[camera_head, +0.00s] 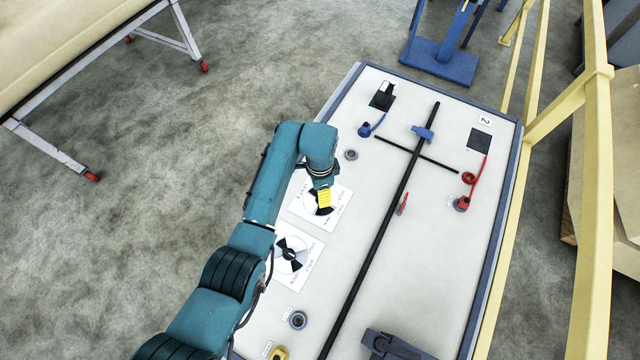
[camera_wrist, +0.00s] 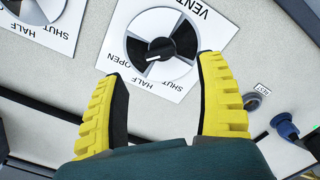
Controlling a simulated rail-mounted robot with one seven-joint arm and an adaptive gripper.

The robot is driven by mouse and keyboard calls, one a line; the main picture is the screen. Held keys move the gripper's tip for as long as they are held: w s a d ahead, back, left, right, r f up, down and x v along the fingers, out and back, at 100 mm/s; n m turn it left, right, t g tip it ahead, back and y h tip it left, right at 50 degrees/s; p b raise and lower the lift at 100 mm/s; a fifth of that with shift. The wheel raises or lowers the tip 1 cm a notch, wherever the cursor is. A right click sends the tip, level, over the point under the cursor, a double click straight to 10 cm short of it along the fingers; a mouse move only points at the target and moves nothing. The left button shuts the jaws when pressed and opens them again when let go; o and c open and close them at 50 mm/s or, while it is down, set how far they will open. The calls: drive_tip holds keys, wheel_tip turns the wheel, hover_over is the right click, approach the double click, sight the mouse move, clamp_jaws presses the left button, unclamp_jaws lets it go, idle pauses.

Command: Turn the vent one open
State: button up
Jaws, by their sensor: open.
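A dial on a white card (camera_wrist: 160,45) is in the middle of the wrist view, with a black round knob and black and white sectors. The card reads VENT, cut off by the frame edge, plus OPEN, HALF and SHUT; its number is not visible. In the head view my gripper (camera_head: 325,198) covers part of this dial's card (camera_head: 337,207).
A second dial card (camera_head: 290,257) lies nearer on the panel (camera_head: 410,270). A long black rod (camera_head: 380,230) runs along the panel. Blue (camera_head: 365,130) and red (camera_head: 462,202) fittings stand beyond. A yellow railing (camera_head: 597,180) borders the right side.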

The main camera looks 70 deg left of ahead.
wheel_tip(320, 180, up, 5)
drive_tip(key=shift+f, duration=0.1)
idle(0.6)
